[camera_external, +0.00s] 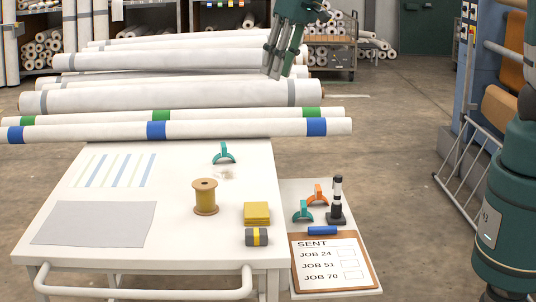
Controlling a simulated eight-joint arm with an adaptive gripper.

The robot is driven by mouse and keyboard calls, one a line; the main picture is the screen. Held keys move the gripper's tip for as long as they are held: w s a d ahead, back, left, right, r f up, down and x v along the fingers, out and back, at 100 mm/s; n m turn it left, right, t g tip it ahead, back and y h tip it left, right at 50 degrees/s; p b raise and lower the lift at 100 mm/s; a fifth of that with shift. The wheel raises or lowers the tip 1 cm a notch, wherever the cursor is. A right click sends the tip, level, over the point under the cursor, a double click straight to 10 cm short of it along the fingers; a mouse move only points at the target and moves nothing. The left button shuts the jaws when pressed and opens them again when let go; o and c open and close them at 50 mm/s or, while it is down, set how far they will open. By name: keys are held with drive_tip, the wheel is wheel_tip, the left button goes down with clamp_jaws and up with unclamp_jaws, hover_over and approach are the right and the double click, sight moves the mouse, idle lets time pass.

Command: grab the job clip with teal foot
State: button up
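A teal arched clip (223,154) stands on the white table (110,232), near its back edge behind the thread spool. A second teal clip (302,212) and an orange clip (318,195) stand on the small side shelf at the right. At this size I cannot tell the colour of each clip's foot apart from its body. My gripper (277,70) is at the top of the view, above the long rolls, pointing down and well apart from all the clips. Nothing shows held in it. Its finger opening is not clear from this angle.
A thread spool (205,197), yellow pads (257,213) and a dark roll with a yellow band (256,237) are on the table. The shelf holds a black marker in a stand (337,203), a blue bar (322,231) and a clipboard (333,284). Long rolls (180,130) lie behind.

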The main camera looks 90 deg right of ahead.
drive_tip(key=w+d+f+m+g+p, duration=0.15)
drive_tip(key=w+d+f+m, duration=0.25)
drive_tip(key=w+d+f, duration=0.65)
drive_tip(key=m+g, duration=0.2)
drive_tip(key=m, duration=0.1)
hover_over(225, 144)
drive_tip(key=shift+y, duration=0.4)
drive_tip(key=f, duration=1.1)
drive_tip(key=shift+s+a+f+p, duration=0.1)
drive_tip(key=shift+s+a+p, duration=0.05)
drive_tip(key=shift+a+p, duration=0.15)
drive_tip(key=shift+d+f+m, duration=0.25)
drive_tip(key=shift+f+m, duration=0.05)
drive_tip(key=shift+f, duration=1.25)
drive_tip(key=shift+a+f+b, duration=0.15)
drive_tip(key=shift+f+b, duration=0.65)
drive_tip(key=shift+f, duration=1.85)
